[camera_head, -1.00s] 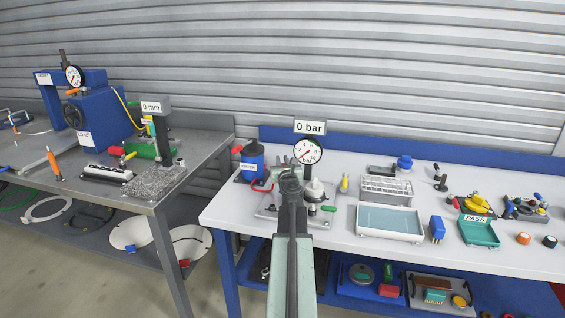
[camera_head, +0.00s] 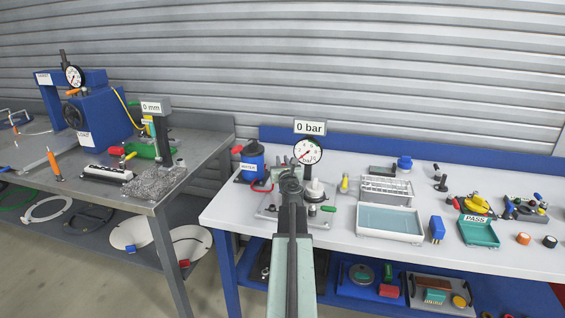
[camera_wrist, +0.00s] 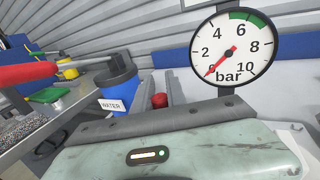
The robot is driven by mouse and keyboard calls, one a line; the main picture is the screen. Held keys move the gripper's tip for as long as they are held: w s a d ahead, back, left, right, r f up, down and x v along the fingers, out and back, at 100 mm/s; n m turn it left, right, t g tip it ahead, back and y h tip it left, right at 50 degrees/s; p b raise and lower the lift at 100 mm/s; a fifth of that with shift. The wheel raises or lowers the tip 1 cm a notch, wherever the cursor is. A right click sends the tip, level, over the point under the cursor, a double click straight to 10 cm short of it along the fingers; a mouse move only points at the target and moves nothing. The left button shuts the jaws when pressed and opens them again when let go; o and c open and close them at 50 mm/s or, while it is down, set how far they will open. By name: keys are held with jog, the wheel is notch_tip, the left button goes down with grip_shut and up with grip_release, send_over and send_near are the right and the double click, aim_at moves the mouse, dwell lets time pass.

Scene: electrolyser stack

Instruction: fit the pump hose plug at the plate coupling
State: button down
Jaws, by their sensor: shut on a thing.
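My gripper (camera_head: 288,172) is over the grey test plate (camera_head: 268,212) on the white bench, in front of the gauge. In the wrist view my gripper (camera_wrist: 161,86) has its two grey fingers shut about a small red piece (camera_wrist: 159,101), which looks like the hose plug. The blue pump (camera_head: 252,160), labelled WATER, stands just left of the plate; it also shows in the wrist view (camera_wrist: 118,88). A red hose (camera_head: 261,188) curves from its foot toward my gripper. My arm hides the plate coupling, so I cannot tell whether the plug touches it.
The pressure gauge (camera_head: 308,151) reads 0 bar and stands close behind my gripper. The pump's red handle (camera_wrist: 38,74) juts across the wrist view's left. A pale tray (camera_head: 390,222) and a wire rack (camera_head: 386,189) lie to the right.

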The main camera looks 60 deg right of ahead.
jog(key=shift+f+b, duration=1.25)
jog(key=shift+f, duration=0.05)
jog(key=shift+r, duration=0.1)
jog(key=c, duration=1.3)
grip_release()
jog(key=v, duration=0.7)
jog(key=shift+s+a, duration=0.25)
jog(key=shift+a, duration=0.05)
